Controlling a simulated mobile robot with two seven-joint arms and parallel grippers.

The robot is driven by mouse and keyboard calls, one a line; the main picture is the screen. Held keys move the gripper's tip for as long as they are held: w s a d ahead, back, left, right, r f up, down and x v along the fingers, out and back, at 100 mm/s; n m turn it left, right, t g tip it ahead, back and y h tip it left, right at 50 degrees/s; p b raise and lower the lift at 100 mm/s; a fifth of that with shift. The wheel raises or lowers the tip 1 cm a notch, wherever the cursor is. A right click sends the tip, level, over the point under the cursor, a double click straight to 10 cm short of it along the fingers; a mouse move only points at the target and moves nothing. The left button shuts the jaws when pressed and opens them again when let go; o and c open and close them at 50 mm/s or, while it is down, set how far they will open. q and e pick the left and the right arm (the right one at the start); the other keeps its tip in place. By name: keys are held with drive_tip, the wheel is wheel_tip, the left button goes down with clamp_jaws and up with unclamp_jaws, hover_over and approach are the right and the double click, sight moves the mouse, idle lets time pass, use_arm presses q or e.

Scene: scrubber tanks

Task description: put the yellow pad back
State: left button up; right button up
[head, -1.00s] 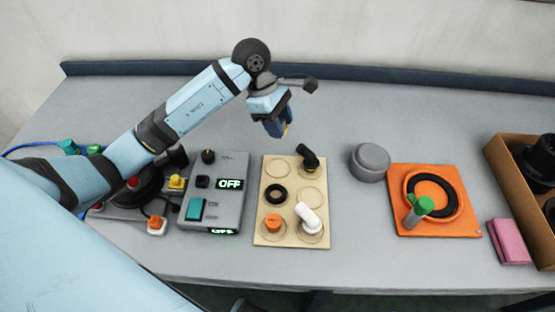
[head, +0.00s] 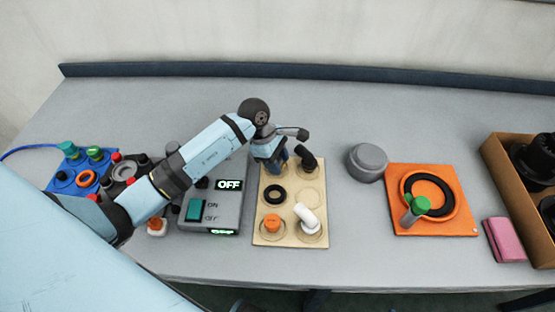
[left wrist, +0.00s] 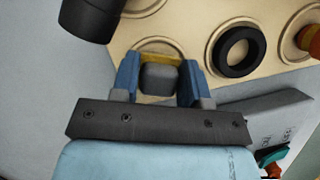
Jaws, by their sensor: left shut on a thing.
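My left gripper (head: 276,168) is low over the upper left place of the beige board (head: 291,228). In the left wrist view its blue fingers are shut on the yellow pad (left wrist: 161,57), which shows as a yellow edge with a grey block (left wrist: 158,78) in front. The pad is inside the outline of the ring mark; I cannot tell if it touches the board. In the head view the gripper hides the pad. My right gripper is not in view.
The board also bears a black elbow (head: 306,157), a black ring (head: 275,194), an orange cap (head: 272,222) and a white fitting (head: 307,218). A grey control box (head: 226,203) stands left. Right are a grey round lid (head: 368,161) and an orange plate (head: 398,221).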

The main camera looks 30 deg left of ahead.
use_arm(q)
drive_tip(key=shift+f, duration=0.1)
drive_tip(key=o, duration=0.4)
drive_tip(key=shift+f, duration=0.1)
drive_tip(key=o, duration=0.4)
drive_tip(key=shift+o, duration=0.2)
drive_tip(key=shift+r, duration=0.35)
drive_tip(key=v, duration=1.1)
drive_tip(key=shift+a+r+b, duration=0.15)
drive_tip(key=shift+r+b, duration=0.25)
drive_tip(key=shift+b, duration=0.05)
